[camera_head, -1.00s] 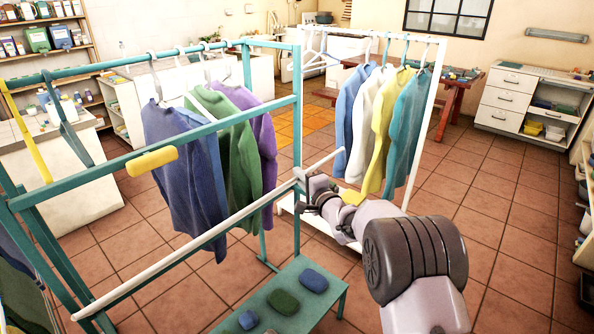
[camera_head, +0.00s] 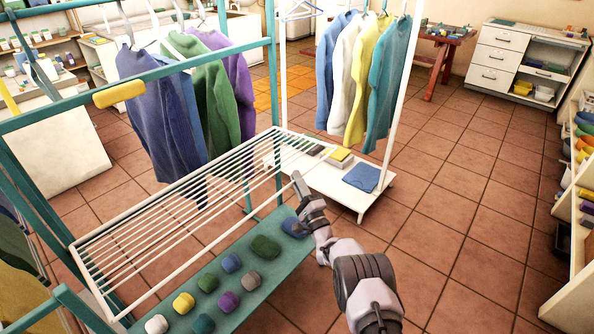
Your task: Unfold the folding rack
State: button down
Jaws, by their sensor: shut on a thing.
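The white folding rack (camera_head: 180,215) is spread out as a sloping panel of several thin parallel rods. It hangs across the near side of the teal frame (camera_head: 272,110), above a teal lower shelf (camera_head: 225,310). Its front bar runs from the lower left up to the right. My gripper (camera_head: 297,178) is at the front bar's right part, shut on the rack; the fingertips are small and their exact hold is hard to see.
Blue, green and purple garments (camera_head: 212,95) hang behind the rack. A white garment stand (camera_head: 395,110) with several shirts and a low shelf stands beyond my gripper. Several rounded coloured items (camera_head: 183,303) lie on the teal shelf. The tiled floor at right is clear.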

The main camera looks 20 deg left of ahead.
jog(key=shift+f+t, duration=0.3)
jog(key=shift+f, duration=0.25)
jog(key=c, duration=1.8)
grip_release()
jog(key=shift+a+f, duration=0.15)
jog(key=shift+a, duration=0.05)
jog(key=shift+d, duration=0.15)
jog(key=p+v, duration=0.8)
jog(key=v, duration=0.9)
jog(key=shift+s+f, duration=0.1)
